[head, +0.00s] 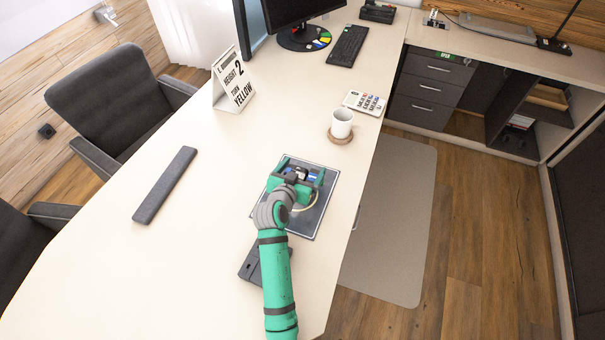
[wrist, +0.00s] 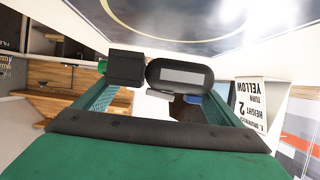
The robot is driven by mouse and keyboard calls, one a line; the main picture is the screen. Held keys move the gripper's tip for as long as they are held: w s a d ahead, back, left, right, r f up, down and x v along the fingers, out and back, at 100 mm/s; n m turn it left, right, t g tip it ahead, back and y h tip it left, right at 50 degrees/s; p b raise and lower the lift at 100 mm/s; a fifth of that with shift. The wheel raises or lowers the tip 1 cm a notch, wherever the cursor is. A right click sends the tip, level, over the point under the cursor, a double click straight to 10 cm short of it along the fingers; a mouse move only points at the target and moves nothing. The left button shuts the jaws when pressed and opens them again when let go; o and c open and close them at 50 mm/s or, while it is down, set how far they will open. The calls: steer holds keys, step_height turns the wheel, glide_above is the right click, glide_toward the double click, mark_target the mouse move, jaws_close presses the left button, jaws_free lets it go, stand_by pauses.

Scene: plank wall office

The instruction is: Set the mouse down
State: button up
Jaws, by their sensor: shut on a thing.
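My gripper (head: 302,174) is over the dark mouse pad (head: 317,211), towards its far half. It is shut on the mouse (wrist: 180,74), a dark rounded body with a grey rectangle, seen between the green fingers in the wrist view. In the head view the gripper hides most of the mouse. The pad, with its ring pattern, also fills the top of the wrist view (wrist: 200,12), close to the mouse. I cannot tell whether the mouse touches the pad.
A white mug (head: 342,123) on a round coaster (head: 340,138) and a calculator (head: 365,102) stand beyond the pad. A dark bar (head: 165,185) lies to the left, and a dark object (head: 250,266) lies by my forearm.

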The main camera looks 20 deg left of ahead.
mark_target(303, 175)
steer(key=shift+w+a+f, duration=0.2)
steer(key=shift+a+f, duration=0.05)
step_height(303, 175, down, 3)
steer(key=shift+s+a+r, duration=0.1)
steer(key=shift+a, duration=0.05)
steer(key=shift+d, duration=0.5)
steer(key=shift+f, duration=0.2)
steer(key=o, duration=0.9)
steer(key=shift+a, duration=0.15)
steer(key=shift+o, duration=0.2)
steer(key=shift+r, duration=0.1)
